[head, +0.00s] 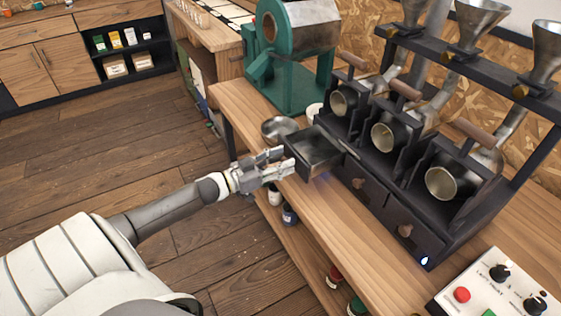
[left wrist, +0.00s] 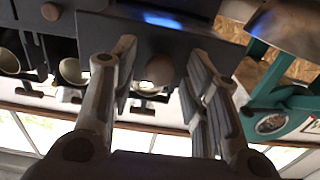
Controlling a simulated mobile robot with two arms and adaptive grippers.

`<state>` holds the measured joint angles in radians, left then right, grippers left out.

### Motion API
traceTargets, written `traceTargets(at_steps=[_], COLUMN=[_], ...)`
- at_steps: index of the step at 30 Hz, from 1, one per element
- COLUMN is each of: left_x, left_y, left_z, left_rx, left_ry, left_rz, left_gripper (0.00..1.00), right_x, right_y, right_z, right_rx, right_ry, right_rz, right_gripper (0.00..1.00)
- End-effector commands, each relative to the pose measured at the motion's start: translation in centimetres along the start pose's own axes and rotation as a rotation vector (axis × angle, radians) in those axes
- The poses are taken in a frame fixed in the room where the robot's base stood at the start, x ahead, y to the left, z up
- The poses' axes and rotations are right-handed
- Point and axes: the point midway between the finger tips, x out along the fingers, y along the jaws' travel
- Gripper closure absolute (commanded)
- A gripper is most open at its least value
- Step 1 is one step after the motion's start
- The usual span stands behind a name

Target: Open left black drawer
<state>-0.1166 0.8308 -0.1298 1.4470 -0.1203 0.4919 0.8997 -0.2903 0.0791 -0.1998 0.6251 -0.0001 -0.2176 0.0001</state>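The left black drawer (head: 313,152) is pulled out of the dark sample roaster stand, with its empty inside showing. Its front also shows in the left wrist view (left wrist: 145,38), with a round knob (left wrist: 160,69) on it. My left gripper (head: 279,162) is at the drawer's front. In the left wrist view its two fingers are spread on either side of the knob, with gaps visible, so it looks open around the knob. In the head view the knob is hidden by the fingers. My right gripper is not in view.
Two more drawers with knobs (head: 404,230) are shut in the stand. A metal bowl (head: 279,129) sits behind the open drawer, near the green roaster (head: 297,60). A control box (head: 497,290) is at the front right. Jars stand on the shelf below the wooden bench (head: 300,222).

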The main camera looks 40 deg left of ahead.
Motion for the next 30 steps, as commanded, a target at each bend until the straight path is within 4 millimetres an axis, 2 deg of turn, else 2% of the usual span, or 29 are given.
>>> traceTargets(at_steps=[8,13,30], left_x=[-0.1,-1.0,-9.5], left_y=[0.0,0.0,0.0], left_z=[0.1,0.2,0.1], left_rx=[-0.001,-0.003,-0.002], left_ry=[-0.002,-0.005,-0.004], left_rz=[0.000,-0.001,0.000], left_gripper=[0.55,0.55,0.55], right_x=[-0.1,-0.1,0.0], right_y=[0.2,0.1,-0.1], right_z=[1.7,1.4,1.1], right_rx=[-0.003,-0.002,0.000], right_ry=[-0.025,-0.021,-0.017], right_rz=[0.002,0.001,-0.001], right_gripper=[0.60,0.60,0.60])
